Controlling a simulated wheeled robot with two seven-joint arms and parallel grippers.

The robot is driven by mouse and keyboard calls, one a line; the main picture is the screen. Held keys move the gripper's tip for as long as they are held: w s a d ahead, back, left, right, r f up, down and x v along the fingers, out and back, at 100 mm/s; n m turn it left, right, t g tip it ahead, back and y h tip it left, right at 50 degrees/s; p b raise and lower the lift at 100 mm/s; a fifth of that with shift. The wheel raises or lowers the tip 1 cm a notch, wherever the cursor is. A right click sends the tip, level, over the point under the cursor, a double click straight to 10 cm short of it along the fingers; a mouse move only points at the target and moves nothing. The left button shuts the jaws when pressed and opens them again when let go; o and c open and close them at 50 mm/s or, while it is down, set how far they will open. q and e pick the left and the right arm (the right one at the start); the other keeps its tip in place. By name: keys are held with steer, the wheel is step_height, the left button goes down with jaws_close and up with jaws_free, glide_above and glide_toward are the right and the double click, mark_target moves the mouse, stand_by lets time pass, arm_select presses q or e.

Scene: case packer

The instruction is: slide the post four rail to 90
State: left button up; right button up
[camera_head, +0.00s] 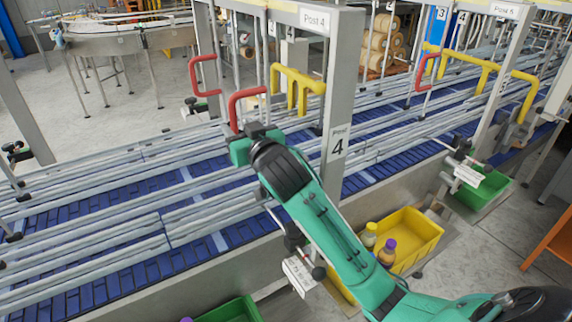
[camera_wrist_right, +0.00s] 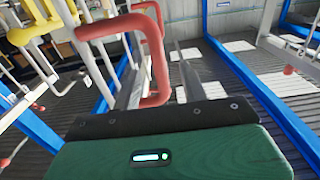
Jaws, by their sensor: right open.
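Post 4 (camera_head: 338,100) is a grey metal post at the blue conveyor, with "Post 4" labels at its top and side. Two red loop handles hang by it, the nearer one (camera_head: 235,106) just above my right gripper (camera_head: 243,132); a yellow handle (camera_head: 298,84) is to their right. In the right wrist view a red loop (camera_wrist_right: 155,60) stands right in front of my open right gripper (camera_wrist_right: 163,82). I cannot tell whether it touches the fingers. Long grey guide rails (camera_head: 110,195) run over the conveyor. A white scale tag (camera_head: 298,277) sits below the post, its reading too small to read. My left gripper is out of view.
A yellow bin (camera_head: 418,232) with bottles stands below the conveyor, near my right forearm. Green bins (camera_head: 480,190) stand right and at the bottom. Post 5 (camera_head: 500,45) has more red and yellow handles.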

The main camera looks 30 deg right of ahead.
steer(key=shift+s+d, duration=0.1)
steer(key=shift+s, duration=2.2)
